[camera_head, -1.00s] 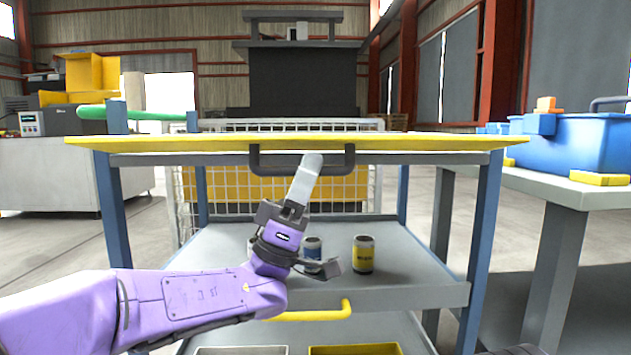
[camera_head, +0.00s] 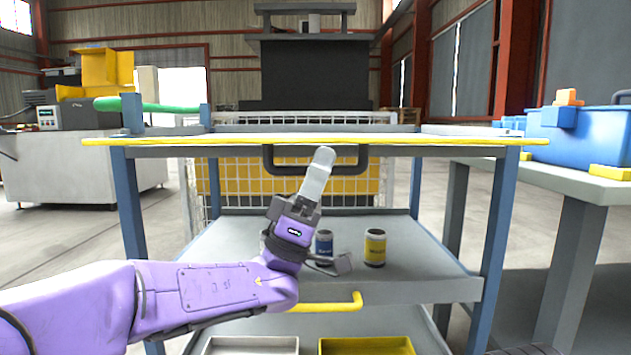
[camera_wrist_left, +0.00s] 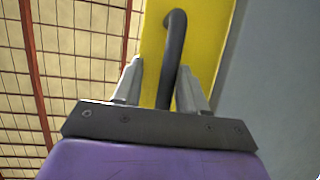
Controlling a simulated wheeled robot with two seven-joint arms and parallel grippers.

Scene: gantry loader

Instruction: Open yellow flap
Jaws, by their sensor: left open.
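The yellow flap (camera_head: 200,142) shows nearly edge-on along the top front of the cart in the head view. Its dark handle (camera_head: 268,160) hangs below the yellow edge. In the left wrist view the flap is a yellow panel (camera_wrist_left: 215,35) with the dark curved handle (camera_wrist_left: 174,50) on it. My left gripper (camera_head: 323,157) is in front of the handle at its middle. In the left wrist view its two fingers (camera_wrist_left: 160,70) are open, one on each side of the handle bar, with gaps showing. My right gripper is not in view.
A blue can (camera_head: 324,246) and a yellow can (camera_head: 375,248) stand on the cart's middle shelf (camera_head: 430,262). A yellow handle (camera_head: 340,305) sits below that shelf. A table with a blue bin (camera_head: 590,140) stands at right. Open floor lies left of the cart.

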